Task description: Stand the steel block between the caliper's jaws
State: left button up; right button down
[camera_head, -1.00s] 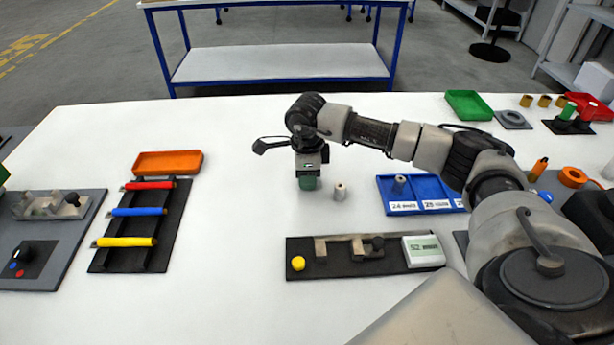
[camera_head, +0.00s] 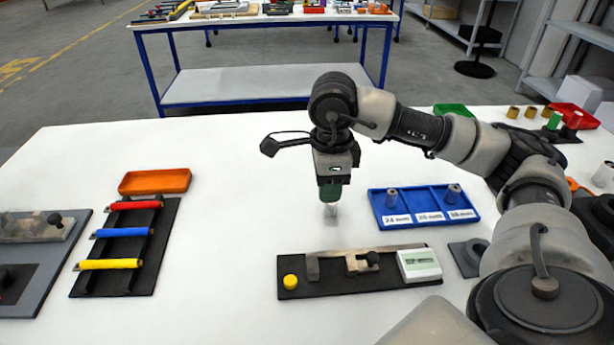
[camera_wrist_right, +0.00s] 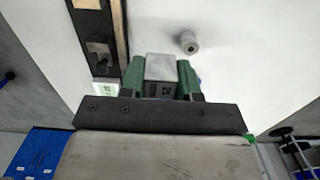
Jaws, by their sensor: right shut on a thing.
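My right gripper (camera_head: 330,198) is shut on the steel block (camera_wrist_right: 161,67), a grey rectangular block between the green fingers in the wrist view. In the head view, the gripper hangs over the table behind the caliper (camera_head: 334,267). A pale thing (camera_head: 330,210) shows just under its fingers; I cannot tell whether it is the block or a cylinder behind. The caliper lies on a black base with its jaws side by side and a gap between them. Its white display box (camera_head: 418,265) is at the right end and a yellow button (camera_head: 290,282) at the left. My left gripper is out of view.
A grey cylinder (camera_wrist_right: 188,41) stands apart from the block in the wrist view. A blue tray (camera_head: 430,221) with labelled compartments and two cylinders is right of the gripper. A rack of coloured bars (camera_head: 125,245) and an orange tray (camera_head: 155,181) are at left. Clear table lies between.

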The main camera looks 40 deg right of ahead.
jog(key=shift+s+r, duration=0.25)
jog(key=shift+s, duration=0.15)
jog(key=shift+a+f+n, duration=0.15)
jog(key=shift+a+n, duration=0.15)
jog(key=shift+n, duration=0.4)
jog(key=a+f+n+p, duration=0.1)
jog(key=a+f+n, duration=0.1)
jog(key=n, duration=0.4)
jog(key=s+a+f+n+p, duration=0.1)
jog(key=a+f+n, duration=0.1)
jog(key=a+n, duration=0.3)
jog(key=s+a+f+n+p, duration=0.1)
jog(key=a+n, duration=0.3)
jog(key=n, duration=0.5)
jog(key=shift+s+f+p, duration=0.2)
jog(key=shift+f+p, duration=0.3)
jog(key=n, duration=0.1)
jog(key=a+n, duration=0.1)
jog(key=shift+s+a+f+n, duration=0.15)
jog(key=shift+s+f+n, duration=0.15)
jog(key=shift+f+n, duration=0.1)
jog(key=shift+a, duration=0.1)
